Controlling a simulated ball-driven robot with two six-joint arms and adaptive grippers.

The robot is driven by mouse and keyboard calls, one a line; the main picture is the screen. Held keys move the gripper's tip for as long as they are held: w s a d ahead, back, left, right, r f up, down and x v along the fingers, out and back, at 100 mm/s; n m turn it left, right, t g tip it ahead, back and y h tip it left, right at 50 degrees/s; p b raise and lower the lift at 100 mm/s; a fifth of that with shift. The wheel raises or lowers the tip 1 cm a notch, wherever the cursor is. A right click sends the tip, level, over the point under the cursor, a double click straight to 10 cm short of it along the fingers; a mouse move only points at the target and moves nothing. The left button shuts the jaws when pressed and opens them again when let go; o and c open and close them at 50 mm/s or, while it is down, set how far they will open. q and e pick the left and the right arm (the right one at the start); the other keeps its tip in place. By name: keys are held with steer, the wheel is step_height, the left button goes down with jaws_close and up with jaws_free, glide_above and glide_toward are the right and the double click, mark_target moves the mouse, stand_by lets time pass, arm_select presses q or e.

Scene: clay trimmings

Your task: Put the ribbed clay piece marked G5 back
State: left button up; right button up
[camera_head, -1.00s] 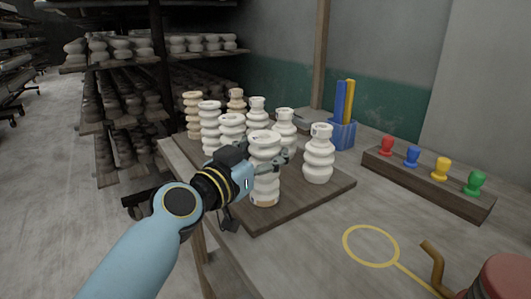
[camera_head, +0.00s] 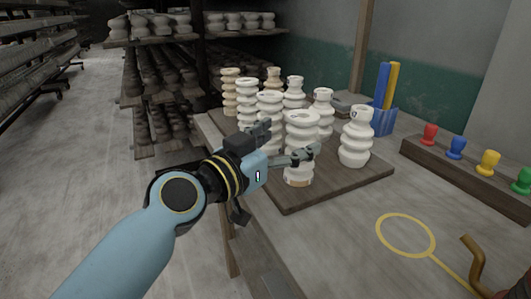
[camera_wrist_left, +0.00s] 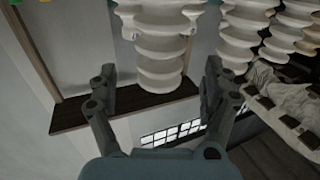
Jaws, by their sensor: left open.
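A white ribbed clay piece (camera_head: 302,126) stands upright near the front corner of a dark wooden board (camera_head: 345,186). In the left wrist view the piece (camera_wrist_left: 160,50) is between and just beyond the fingers. My left gripper (camera_head: 290,140) is open at this piece, one finger crossing in front of it; in the wrist view the gripper (camera_wrist_left: 160,82) shows gaps on both sides. Another white ribbed piece (camera_head: 355,139) stands to the right, and several white and tan ones stand behind. Small marks show on some pieces, but I cannot read G5. My right gripper is not in view.
A blue holder (camera_head: 382,120) with blue and yellow bars stands behind the board. A wooden rack (camera_head: 450,173) with coloured pegs is at right. A yellow ring (camera_head: 405,252) marks clear table in front. Shelves of clay pieces (camera_head: 150,85) stand at back left.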

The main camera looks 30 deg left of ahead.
arm_select(q)
steer(key=v, duration=0.6)
steer(key=shift+s+b, duration=0.25)
steer(key=shift+b, duration=0.2)
steer(key=shift+r, duration=0.1)
